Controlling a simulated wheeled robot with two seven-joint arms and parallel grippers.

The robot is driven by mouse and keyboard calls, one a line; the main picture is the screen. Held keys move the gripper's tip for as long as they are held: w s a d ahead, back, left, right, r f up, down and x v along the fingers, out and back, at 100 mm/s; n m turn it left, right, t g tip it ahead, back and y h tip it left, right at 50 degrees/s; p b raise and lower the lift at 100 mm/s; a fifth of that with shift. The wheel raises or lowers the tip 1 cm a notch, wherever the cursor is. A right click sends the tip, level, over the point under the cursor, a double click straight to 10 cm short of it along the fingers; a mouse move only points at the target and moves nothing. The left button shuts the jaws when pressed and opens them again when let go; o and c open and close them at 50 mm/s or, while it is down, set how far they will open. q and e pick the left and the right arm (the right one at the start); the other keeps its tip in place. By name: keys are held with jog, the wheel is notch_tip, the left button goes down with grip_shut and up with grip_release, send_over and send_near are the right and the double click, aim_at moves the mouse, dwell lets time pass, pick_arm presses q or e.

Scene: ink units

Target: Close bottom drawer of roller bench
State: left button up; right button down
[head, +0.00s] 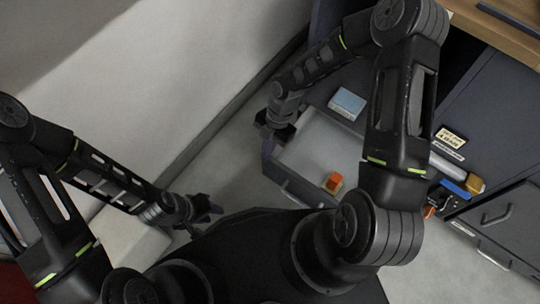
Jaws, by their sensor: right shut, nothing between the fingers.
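The roller bench (480,115) is a dark grey cabinet on the right with a wooden top edge. A drawer (304,143) is pulled out from it, with a pale inside and a dark rim. A small orange block (334,182) lies in it. My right gripper (268,148) is shut and empty at the drawer's left corner; I cannot tell whether it touches. My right arm hides part of the drawer and bench. My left gripper (212,209) is low over the floor, left of the drawer and apart from it; its finger gap is unclear.
A light blue box (347,103) sits on a dark surface behind the open drawer. Blue and yellow items (468,186) lie further right by another drawer front with a handle (497,215). A pale wall (170,75) stands on the left. A strip of floor (222,160) is clear.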

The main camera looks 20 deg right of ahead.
jog(key=shift+w+d+r+n, duration=0.15)
jog(key=shift+d+n, duration=0.15)
jog(key=shift+n, duration=0.2)
notch_tip(320, 180, down, 9)
jog(key=b, duration=0.3)
jog(key=shift+w+d+f+b, duration=0.15)
jog(key=shift+d+f+b, duration=0.1)
jog(key=shift+b, duration=0.1)
dwell(0.4)
